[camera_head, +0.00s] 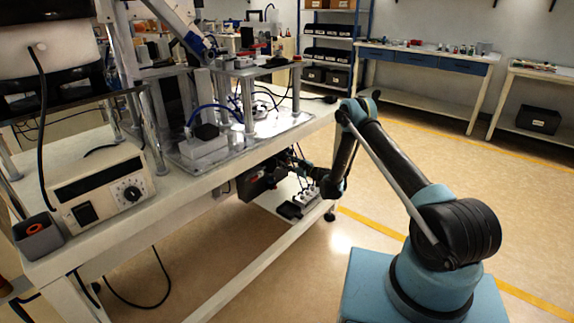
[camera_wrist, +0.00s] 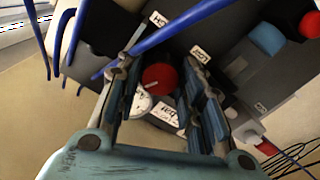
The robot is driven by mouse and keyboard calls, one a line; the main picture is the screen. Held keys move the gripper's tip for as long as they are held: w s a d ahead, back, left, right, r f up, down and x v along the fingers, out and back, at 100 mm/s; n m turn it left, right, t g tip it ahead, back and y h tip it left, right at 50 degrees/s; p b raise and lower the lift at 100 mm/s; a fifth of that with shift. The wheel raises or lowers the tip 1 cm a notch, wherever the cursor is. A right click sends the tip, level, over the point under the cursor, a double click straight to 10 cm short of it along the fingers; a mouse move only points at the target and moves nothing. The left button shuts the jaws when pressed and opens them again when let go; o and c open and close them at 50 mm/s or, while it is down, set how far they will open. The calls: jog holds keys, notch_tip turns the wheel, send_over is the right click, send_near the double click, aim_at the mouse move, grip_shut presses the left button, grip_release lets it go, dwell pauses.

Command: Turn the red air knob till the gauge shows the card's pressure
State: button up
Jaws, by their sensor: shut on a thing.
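The red air knob (camera_wrist: 158,78) shows between the two fingers of my gripper (camera_wrist: 160,68) in the wrist view. The fingers are shut on it, one at each side. The white round gauge (camera_wrist: 140,104) lies just below the knob, partly covered by the left finger; its needle reading is too small and hidden to tell. A white card (camera_wrist: 167,114) with dark print is beside the gauge, partly covered; I cannot read its number. In the head view my arm reaches to the dark unit (camera_head: 262,177) under the bench, and the knob cannot be made out.
Blue hoses (camera_wrist: 165,33) cross close above the fingers. A blue knob (camera_wrist: 266,38) and a second red knob (camera_wrist: 309,25) are at the upper right of the wrist view. The white bench (camera_head: 110,228) stands over the unit. The floor to the right is open.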

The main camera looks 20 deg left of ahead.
jog(key=shift+w+r, duration=0.15)
jog(key=shift+w, duration=0.05)
jog(key=o, duration=1.1)
jog(key=shift+s, duration=0.1)
jog(key=shift+r, duration=4.95)
